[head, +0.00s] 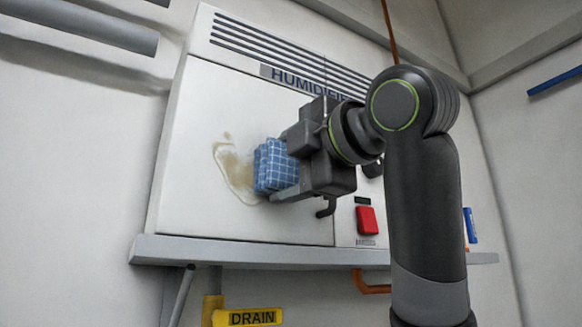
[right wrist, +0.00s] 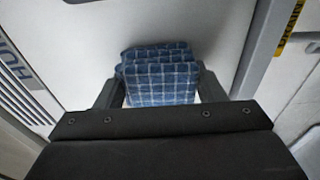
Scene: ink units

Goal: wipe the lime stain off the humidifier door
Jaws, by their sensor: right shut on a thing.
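The humidifier door (head: 200,120) is a white front panel with slats at the top and a partly covered name label. A brownish lime stain (head: 224,158) shows on it in the head view, left of and partly behind the cloth. My right gripper (head: 285,175) is shut on a folded blue checked cloth (head: 268,168). The cloth lies over the right part of the stain, at or close to the door; I cannot tell whether it touches. In the right wrist view the cloth (right wrist: 160,75) sits between both fingers, and no stain shows. My left gripper is not in view.
A red switch (head: 367,220) is on the panel right of my gripper. A grey ledge (head: 230,251) runs below the door. A yellow drain tag (head: 252,317) and pipes hang underneath. A grey pipe (head: 85,25) is at upper left. The door's lower left is clear.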

